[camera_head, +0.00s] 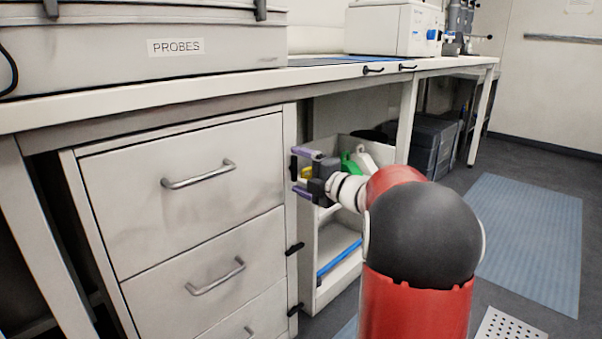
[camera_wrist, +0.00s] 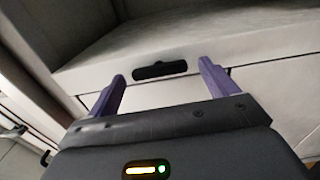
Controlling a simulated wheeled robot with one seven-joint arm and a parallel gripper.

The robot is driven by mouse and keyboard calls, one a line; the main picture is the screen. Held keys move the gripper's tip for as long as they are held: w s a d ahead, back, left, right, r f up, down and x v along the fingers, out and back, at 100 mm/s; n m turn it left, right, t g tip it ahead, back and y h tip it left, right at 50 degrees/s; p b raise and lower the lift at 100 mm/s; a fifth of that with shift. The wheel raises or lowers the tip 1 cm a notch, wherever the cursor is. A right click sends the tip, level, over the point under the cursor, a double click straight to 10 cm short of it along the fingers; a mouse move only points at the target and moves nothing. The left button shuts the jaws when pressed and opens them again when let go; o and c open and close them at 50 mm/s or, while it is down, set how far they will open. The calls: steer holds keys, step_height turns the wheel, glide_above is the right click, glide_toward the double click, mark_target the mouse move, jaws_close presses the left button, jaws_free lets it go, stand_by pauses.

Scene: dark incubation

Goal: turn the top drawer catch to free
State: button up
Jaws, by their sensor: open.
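The top drawer (camera_head: 185,185) is shut, with a bar handle on its front. Its catch is a small black bar (camera_head: 293,168) on the cabinet's right front post, standing about upright in the head view. In the wrist view the catch (camera_wrist: 160,69) lies crosswise between the fingertips. My gripper (camera_head: 298,173) has purple fingers and is open at the post, one finger above the catch and one below. The wrist view shows the fingers (camera_wrist: 162,72) on either side of the catch, with gaps; I see no contact.
Two lower catches (camera_head: 295,248) (camera_head: 295,309) on the same post lie nearly level. The middle drawer (camera_head: 215,265) is shut. The worktop (camera_head: 120,105) overhangs the cabinet. An open-sided shelf unit (camera_head: 331,255) stands close right of the post, behind my gripper.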

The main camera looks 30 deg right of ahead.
steer(key=v, duration=0.7)
steer(key=shift+s+d, duration=0.15)
steer(key=shift+s, duration=0.2)
steer(key=shift+r, duration=0.15)
steer(key=s+a+r+m+h, duration=0.35)
steer(key=m+h, duration=0.55)
steer(key=m, duration=0.3)
steer(key=s+a+f+m+g+y, duration=0.1)
steer(key=s+a+f+m+g, duration=0.25)
steer(key=s+a+f, duration=0.35)
steer(key=s+a+f+m+g+y, duration=0.1)
steer(key=s+a+f+m+g, duration=0.25)
steer(key=s, duration=0.55)
steer(key=s+a+f+m+g+y, duration=0.1)
steer(key=s+a+f+m+g, duration=0.3)
steer(key=s+a, duration=0.35)
step_height(320, 180, up, 12)
steer(key=p, duration=1.3)
steer(key=shift+d+r+n, duration=0.2)
steer(key=shift+d+n, duration=0.2)
steer(key=shift+d, duration=0.05)
